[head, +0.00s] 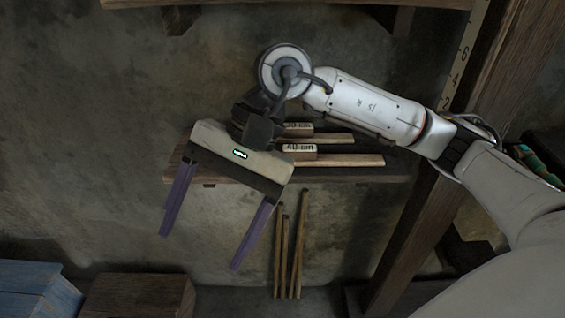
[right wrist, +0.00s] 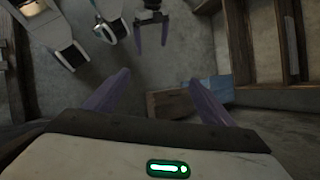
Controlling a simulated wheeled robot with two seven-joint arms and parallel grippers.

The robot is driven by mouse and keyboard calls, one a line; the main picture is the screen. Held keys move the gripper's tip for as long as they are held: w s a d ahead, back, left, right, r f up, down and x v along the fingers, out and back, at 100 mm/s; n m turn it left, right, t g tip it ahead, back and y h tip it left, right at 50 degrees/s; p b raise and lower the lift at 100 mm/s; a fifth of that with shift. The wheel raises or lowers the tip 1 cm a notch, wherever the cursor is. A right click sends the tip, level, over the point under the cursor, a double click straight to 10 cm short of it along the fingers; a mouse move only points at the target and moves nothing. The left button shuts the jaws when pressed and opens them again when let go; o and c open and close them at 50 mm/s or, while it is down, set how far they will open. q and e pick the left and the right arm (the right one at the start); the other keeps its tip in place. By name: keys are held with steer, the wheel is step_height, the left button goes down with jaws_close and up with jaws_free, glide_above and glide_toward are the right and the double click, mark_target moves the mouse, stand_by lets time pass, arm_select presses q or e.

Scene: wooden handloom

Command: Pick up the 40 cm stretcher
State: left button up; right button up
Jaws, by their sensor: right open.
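The 40 cm stretcher (head: 345,160) is a pale wooden bar on a wall shelf in the head view, beside a small wooden block marked "40 cm" (head: 299,148). Its left part is hidden behind my right gripper. My right gripper (head: 200,250) is open and empty, in front of the shelf's left part, with its purple fingers pointing down and apart. Its fingers also show in the right wrist view (right wrist: 155,100), with nothing between them. My left gripper (right wrist: 151,38) shows small at the top of the right wrist view, its fingers apart and empty.
Another bar (head: 330,138) with a partly hidden label lies behind on the shelf (head: 385,173). Thin sticks (head: 299,245) lean on the wall below. A wooden post (head: 420,215) stands right; a blue box (head: 35,290) and brown box (head: 135,295) sit lower left.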

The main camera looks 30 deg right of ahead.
steer(key=w+d+r+n+t+h, duration=0.1)
steer(key=w+d+t+h, duration=0.15)
steer(key=d, duration=0.35)
steer(key=w+d+r+n+t+h, duration=0.1)
steer(key=w+d+h, duration=0.2)
steer(key=d, duration=0.3)
steer(key=t+h+b, duration=0.1)
steer(key=t+h, duration=0.1)
steer(key=h, duration=0.2)
glide_toward(300, 148)
steer(key=shift+x, duration=4.55)
steer(key=c, duration=1.3)
steer(key=shift+o, duration=0.2)
steer(key=shift+r, duration=0.1)
